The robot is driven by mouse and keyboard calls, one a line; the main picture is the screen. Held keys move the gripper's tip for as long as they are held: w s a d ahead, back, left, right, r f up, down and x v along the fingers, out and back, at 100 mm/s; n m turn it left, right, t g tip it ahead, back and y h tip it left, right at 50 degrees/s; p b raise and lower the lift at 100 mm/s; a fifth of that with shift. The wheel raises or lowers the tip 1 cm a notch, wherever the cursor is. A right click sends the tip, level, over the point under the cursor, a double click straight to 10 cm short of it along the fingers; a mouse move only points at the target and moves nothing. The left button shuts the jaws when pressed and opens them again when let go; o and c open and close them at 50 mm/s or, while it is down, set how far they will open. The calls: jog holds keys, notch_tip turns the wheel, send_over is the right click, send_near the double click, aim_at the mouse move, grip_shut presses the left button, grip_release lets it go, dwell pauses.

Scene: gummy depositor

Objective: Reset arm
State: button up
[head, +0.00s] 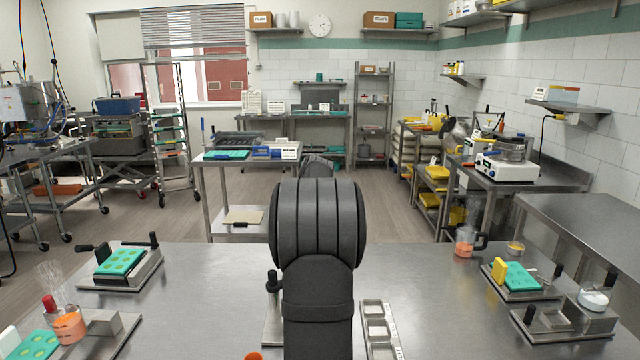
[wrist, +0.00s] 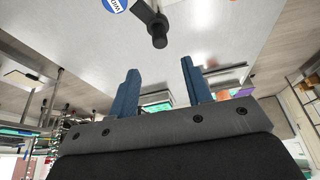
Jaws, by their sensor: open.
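My gripper (wrist: 160,82) shows in the wrist view as two blue fingers standing well apart. It is open, with nothing between the fingers. A black knob on a short handle (wrist: 158,38) lies beyond the fingertips, apart from them. In the head view my dark arm rises in the middle, over the steel table (head: 200,290), and hides my gripper.
A left stand bears a teal mold (head: 120,262). An orange-filled beaker (head: 68,327) is at the front left. A compartmented strip (head: 376,330) lies right of my arm. At right are another teal mold (head: 521,277) and an orange jug (head: 465,242). Bare steel lies between.

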jog(key=x, duration=1)
jog(key=shift+a+f, duration=0.1)
jog(key=shift+f, duration=0.2)
jog(key=shift+f+m, duration=0.2)
jog(key=shift+m, duration=0.1)
jog(key=m+t, duration=0.1)
jog(key=m, duration=0.2)
jog(key=m+t+h, duration=0.1)
jog(key=m, duration=0.2)
jog(key=shift+m+t, duration=0.3)
jog(key=shift+m, duration=0.1)
jog(key=shift+a+m+t+h, duration=0.1)
jog(key=shift+m+t+h, duration=0.4)
jog(key=shift+m, duration=1.15)
jog(key=shift+m+t+h, duration=0.3)
jog(key=shift+m+h, duration=0.3)
jog(key=shift+m, duration=1.05)
jog(key=shift+o, duration=0.4)
